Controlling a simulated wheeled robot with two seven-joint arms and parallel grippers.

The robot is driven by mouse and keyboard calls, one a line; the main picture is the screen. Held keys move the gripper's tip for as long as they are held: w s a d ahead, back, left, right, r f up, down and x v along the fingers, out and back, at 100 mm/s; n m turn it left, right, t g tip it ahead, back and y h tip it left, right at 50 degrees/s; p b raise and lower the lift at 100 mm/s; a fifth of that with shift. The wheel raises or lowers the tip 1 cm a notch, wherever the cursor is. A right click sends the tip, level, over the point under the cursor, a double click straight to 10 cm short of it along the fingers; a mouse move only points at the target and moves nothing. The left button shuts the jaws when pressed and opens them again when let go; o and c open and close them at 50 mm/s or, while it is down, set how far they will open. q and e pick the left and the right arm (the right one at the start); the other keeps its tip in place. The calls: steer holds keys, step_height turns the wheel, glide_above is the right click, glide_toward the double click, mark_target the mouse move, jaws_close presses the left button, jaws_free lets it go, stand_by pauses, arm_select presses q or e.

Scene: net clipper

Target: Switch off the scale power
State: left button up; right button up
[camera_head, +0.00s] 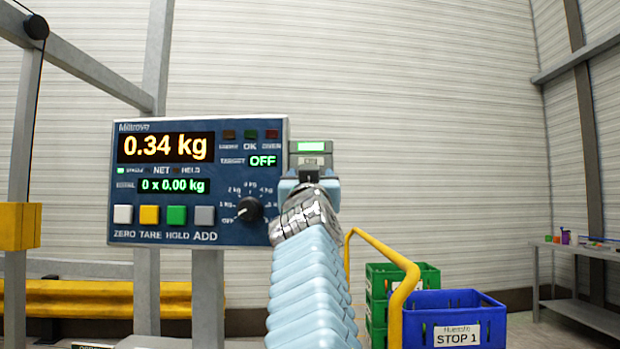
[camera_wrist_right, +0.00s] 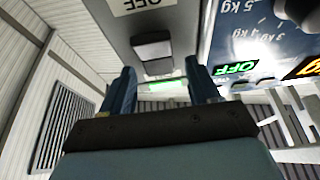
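The scale panel (camera_head: 230,222) is a blue box on grey posts, and its display reads 0.34 kg. A small grey switch box (camera_head: 326,160) with a lit green strip is at its right edge, partly hidden by my right gripper (camera_head: 309,178). In the right wrist view the switch box (camera_wrist_right: 185,25) shows upside down, with a dark rocker switch (camera_wrist_right: 152,48) and an OFF label. My right gripper (camera_wrist_right: 160,68) has its two blue fingers apart, in front of the box with the rocker between their lines; contact cannot be told. My left gripper is out of view.
The panel's black knob (camera_head: 249,209) is close to the left of my right gripper. A yellow rail (camera_head: 385,255), green crates (camera_head: 428,275) and a blue STOP 1 crate (camera_head: 490,325) stand lower right. A side table (camera_head: 590,246) is far right.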

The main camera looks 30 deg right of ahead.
steer(key=c, duration=0.9)
steer(key=f+t+h+b, duration=0.1)
steer(key=t+b, duration=0.1)
steer(key=b, duration=0.3)
steer(key=shift+f, duration=0.3)
steer(key=shift+c, duration=0.3)
steer(key=shift+s+r+t+h, duration=0.1)
steer(key=shift+r+t+h, duration=0.15)
steer(key=shift+t+h, duration=0.05)
steer(key=o, duration=1)
steer(key=shift+o, duration=0.2)
steer(key=shift+a+f+b, duration=0.1)
steer(key=shift+b, duration=0.2)
